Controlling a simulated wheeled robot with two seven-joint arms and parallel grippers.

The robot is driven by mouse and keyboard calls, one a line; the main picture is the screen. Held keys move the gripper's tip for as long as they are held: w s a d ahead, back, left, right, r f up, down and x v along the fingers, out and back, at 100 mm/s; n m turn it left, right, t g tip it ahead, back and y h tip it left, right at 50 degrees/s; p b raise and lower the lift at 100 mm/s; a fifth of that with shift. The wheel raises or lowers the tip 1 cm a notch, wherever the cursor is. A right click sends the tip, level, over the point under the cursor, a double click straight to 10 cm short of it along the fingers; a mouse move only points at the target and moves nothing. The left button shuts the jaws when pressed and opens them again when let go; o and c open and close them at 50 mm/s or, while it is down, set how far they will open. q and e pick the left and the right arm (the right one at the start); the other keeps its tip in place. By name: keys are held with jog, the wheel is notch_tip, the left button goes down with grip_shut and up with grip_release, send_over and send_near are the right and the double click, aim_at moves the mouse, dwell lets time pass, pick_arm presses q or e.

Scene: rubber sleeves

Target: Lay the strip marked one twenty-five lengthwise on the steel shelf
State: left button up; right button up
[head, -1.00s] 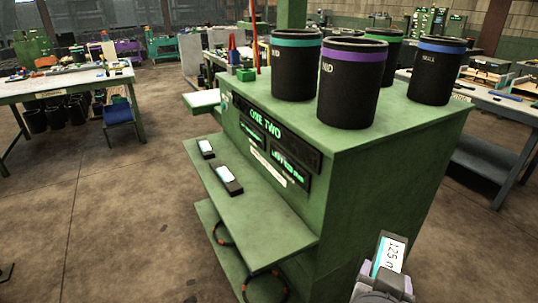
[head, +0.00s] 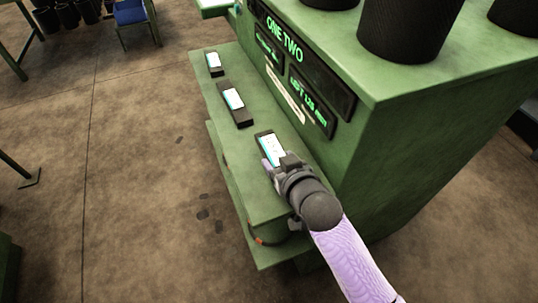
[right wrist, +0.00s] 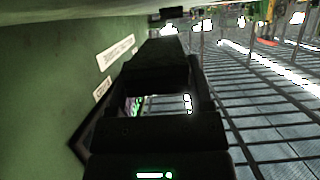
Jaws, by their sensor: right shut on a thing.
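The strip (head: 268,145), black with a white and cyan label, is in my right gripper (head: 277,166), which is shut on its near end. In the head view it lies along the length of the green shelf (head: 245,160), near its front end. I cannot tell whether it touches the shelf or hangs just above it. Its marking is too small to read now. Dark shapes fill the middle of the right wrist view, and I cannot separate strip from fingers there. My left gripper is not in view.
Two similar labelled black strips, a middle one (head: 234,102) and a far one (head: 213,63), lie on the same shelf. A display panel reading ONE TWO (head: 295,60) is on the cabinet wall alongside. Black bins (head: 408,30) stand on the cabinet top.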

notch_tip(320, 180, down, 4)
jog(key=shift+b, duration=0.8)
jog(key=shift+r, duration=0.15)
jog(key=o, duration=1.3)
jog(key=shift+c, duration=0.2)
